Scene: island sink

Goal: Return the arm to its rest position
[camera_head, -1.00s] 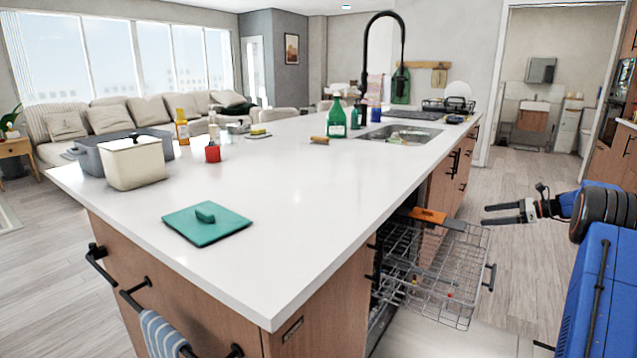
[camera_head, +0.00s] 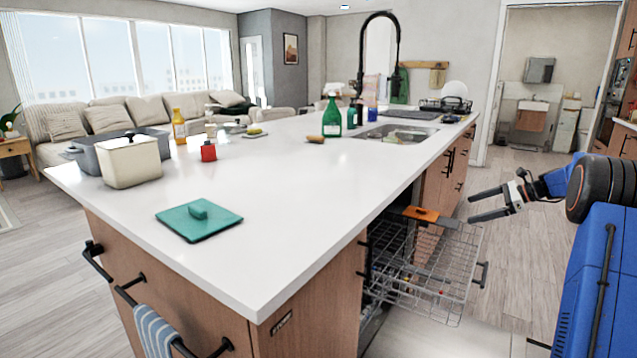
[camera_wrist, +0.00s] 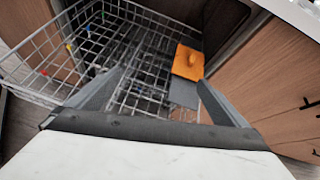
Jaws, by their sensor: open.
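My gripper (camera_head: 470,208) is open and empty. In the head view it hangs in free air to the right of the pulled-out dishwasher rack (camera_head: 448,290), with its two dark fingers pointing left and apart. In the wrist view my gripper (camera_wrist: 155,85) has its fingers spread, with the wire rack (camera_wrist: 30,85) beyond them. An orange item with a grey part (camera_head: 428,214) lies on the rack's far side, near the counter. It also shows in the wrist view as an orange square piece (camera_wrist: 187,62) with a grey piece below it.
The white island (camera_head: 290,190) stands left of my arm, with a teal lid (camera_head: 199,220), a cream pot (camera_head: 130,163), a green bottle (camera_head: 332,117) and a sink on top. Wooden cabinets stand at the far right.

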